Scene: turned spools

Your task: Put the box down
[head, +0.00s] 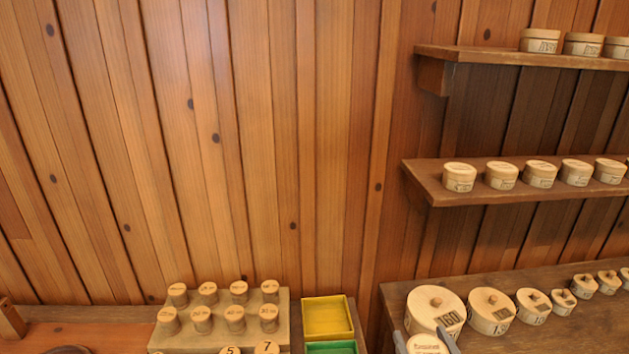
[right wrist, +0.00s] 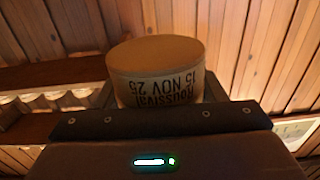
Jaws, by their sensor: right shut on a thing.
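A round pale wooden box (right wrist: 157,58) is in my right gripper; in the right wrist view its side reads "Roussival 15 NOV 25". In the head view the box (head: 427,346) shows at the bottom edge, partly cut off. My right gripper (head: 425,341) is shut on it, with a grey finger on either side. The box is in front of the large spool marked 160 (head: 436,303) and overlaps its lower part; I cannot tell whether anything is under the box. My left gripper is not in view.
Several similar round boxes stand on the middle shelf (head: 424,190) and upper shelf (head: 470,54). Turned spools in falling size line the low bench (head: 590,318). A yellow tray (head: 326,317), a green tray (head: 330,348) and a block with several pegs (head: 283,318) are left.

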